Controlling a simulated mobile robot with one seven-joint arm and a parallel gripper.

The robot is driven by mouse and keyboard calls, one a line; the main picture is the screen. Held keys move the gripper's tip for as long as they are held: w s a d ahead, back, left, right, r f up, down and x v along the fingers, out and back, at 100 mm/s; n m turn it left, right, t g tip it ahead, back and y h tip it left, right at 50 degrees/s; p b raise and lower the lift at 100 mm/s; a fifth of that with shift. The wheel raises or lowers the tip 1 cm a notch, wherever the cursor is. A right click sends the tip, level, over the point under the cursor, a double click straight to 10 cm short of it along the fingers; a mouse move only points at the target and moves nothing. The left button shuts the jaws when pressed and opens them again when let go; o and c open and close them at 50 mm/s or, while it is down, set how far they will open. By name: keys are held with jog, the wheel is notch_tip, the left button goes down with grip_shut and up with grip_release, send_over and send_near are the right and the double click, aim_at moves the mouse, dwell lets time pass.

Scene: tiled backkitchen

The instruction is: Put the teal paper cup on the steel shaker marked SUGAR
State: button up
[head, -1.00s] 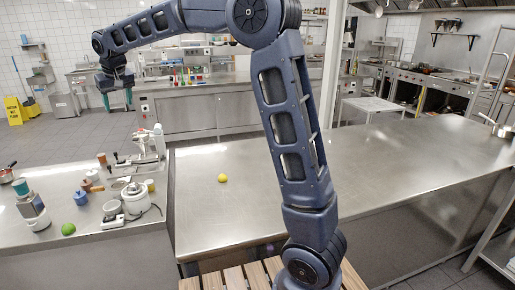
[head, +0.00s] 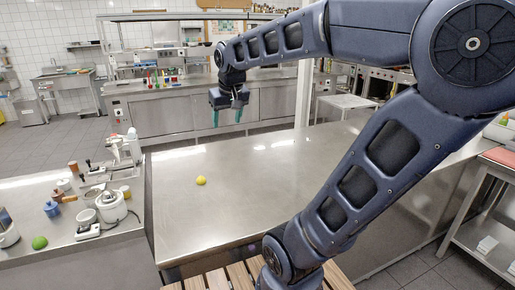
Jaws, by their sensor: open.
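My gripper (head: 229,117) is raised above the far left part of the steel counter, in front of the back bench. Its two teal fingertips point down and stand apart, with nothing between them. I cannot make out the teal paper cup in the head view. I cannot pick out a steel shaker marked SUGAR either; no label is readable at this size. Small items crowd the left counter, and its left end is cut off by the picture edge.
A yellow lemon (head: 201,181) lies on the otherwise mostly clear steel counter (head: 250,205). The left counter holds a green lime (head: 39,242), a blue item (head: 52,209), a white-and-steel appliance (head: 111,206), a brown mill (head: 74,169) and a white bottle (head: 133,141). A gap separates the counters.

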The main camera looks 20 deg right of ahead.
jog(key=s+d+f+m, duration=0.1)
jog(key=s+d+f, duration=0.5)
jog(key=s, duration=0.4)
jog(key=shift+f+m, duration=0.3)
jog(key=shift+f, duration=0.2)
